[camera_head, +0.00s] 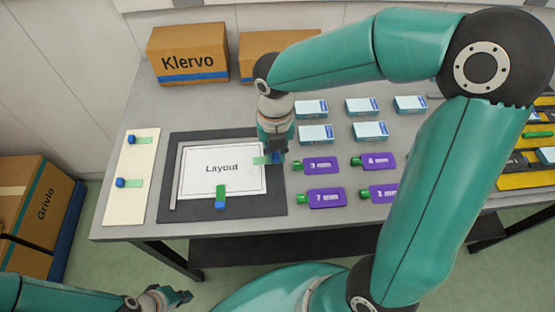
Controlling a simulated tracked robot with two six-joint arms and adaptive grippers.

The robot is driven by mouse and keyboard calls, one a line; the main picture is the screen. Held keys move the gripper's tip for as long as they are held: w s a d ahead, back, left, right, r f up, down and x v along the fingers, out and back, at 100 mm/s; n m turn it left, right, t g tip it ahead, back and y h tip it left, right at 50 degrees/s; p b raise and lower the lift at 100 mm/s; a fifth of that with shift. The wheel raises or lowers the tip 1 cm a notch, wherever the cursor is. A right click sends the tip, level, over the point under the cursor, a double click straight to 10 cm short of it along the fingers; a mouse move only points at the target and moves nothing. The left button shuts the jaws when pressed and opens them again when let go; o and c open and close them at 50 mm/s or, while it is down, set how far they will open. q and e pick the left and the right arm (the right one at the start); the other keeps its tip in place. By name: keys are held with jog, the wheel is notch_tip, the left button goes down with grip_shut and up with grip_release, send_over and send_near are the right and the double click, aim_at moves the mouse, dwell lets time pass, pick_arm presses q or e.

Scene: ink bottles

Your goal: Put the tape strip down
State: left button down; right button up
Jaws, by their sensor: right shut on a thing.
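My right gripper (274,152) points down over the right edge of the white Layout sheet (200,185). It is shut on a green tape strip (261,160) with a blue end, partly hidden by the fingers. The strip lies across or just above the sheet's right edge; I cannot tell if it touches. Another green tape strip (222,191) with a blue end crosses the sheet's lower edge onto the dark mat (240,207). My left gripper (181,296) is low at the front, off the table, apart from these things; its finger opening is unclear.
A cream board (124,205) at left bears two more tape strips. Cardboard boxes (188,52) are at the back. My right arm crosses above the table's right part.

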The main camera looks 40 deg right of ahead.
aim_at(276, 156)
jog(key=shift+f, duration=2)
jog(key=shift+f, duration=0.15)
jog(key=o, duration=0.7)
notch_tip(276, 156, up, 12)
jog(key=shift+r+p, duration=0.2)
jog(key=shift+p, duration=0.2)
